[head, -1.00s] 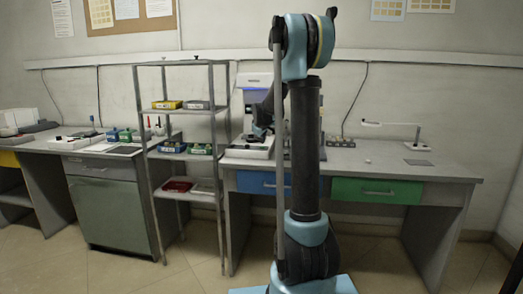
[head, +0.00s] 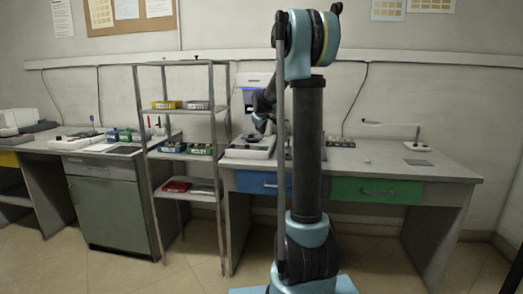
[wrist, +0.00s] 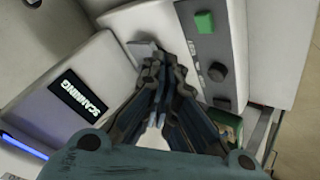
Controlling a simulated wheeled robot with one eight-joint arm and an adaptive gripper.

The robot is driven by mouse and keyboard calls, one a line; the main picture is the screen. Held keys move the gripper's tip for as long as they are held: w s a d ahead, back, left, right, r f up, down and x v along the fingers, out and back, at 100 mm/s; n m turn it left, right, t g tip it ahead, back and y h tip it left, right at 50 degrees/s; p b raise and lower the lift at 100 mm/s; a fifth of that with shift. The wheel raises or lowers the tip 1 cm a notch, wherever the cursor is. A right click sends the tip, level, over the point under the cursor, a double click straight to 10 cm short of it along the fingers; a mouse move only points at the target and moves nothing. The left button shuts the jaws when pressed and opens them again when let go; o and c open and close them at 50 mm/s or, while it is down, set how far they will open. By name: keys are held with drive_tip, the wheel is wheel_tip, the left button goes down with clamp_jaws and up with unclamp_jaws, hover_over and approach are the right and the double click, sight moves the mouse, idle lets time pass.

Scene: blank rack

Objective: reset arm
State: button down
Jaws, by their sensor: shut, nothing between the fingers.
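My gripper (wrist: 158,65) is shut and empty in the wrist view, its fingers pressed together. It is close to a white machine (wrist: 95,65) with a small screen reading "SCANNING" (wrist: 78,95) and a glowing blue strip. The machine's base carries a green button (wrist: 204,22) and dark knobs. I cannot tell whether the fingertips touch the machine. In the head view, my gripper (head: 260,122) hangs in front of the white machine (head: 243,82) on the desk, partly hidden by my own arm.
A metal rack (head: 219,145) with yellow, grey, blue and green bins stands left of the machine. The right desk (head: 455,170) carries a white lamp (head: 417,143); its middle is mostly clear. A left bench (head: 62,146) holds tools and trays.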

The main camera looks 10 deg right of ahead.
drive_tip(key=shift+s, duration=0.1)
idle(0.5)
drive_tip(key=s+d+f+m+g, duration=0.1)
drive_tip(key=s+f+m+g, duration=0.1)
drive_tip(key=s, duration=1.3)
drive_tip(key=s+f+m+g, duration=0.1)
drive_tip(key=s+f+m, duration=0.15)
drive_tip(key=s, duration=1.25)
drive_tip(key=s+f+m+g, duration=0.1)
drive_tip(key=s+f, duration=0.4)
drive_tip(key=s, duration=0.3)
drive_tip(key=s+f+m+g, duration=0.1)
drive_tip(key=s+f, duration=0.4)
drive_tip(key=s, duration=0.4)
drive_tip(key=s+f+m+g+y, duration=0.1)
drive_tip(key=s+f+g, duration=0.1)
drive_tip(key=s+f, duration=0.3)
drive_tip(key=s, duration=0.4)
drive_tip(key=shift+s+a+f, duration=0.15)
drive_tip(key=shift+w+f, duration=0.2)
drive_tip(key=shift+w, duration=0.25)
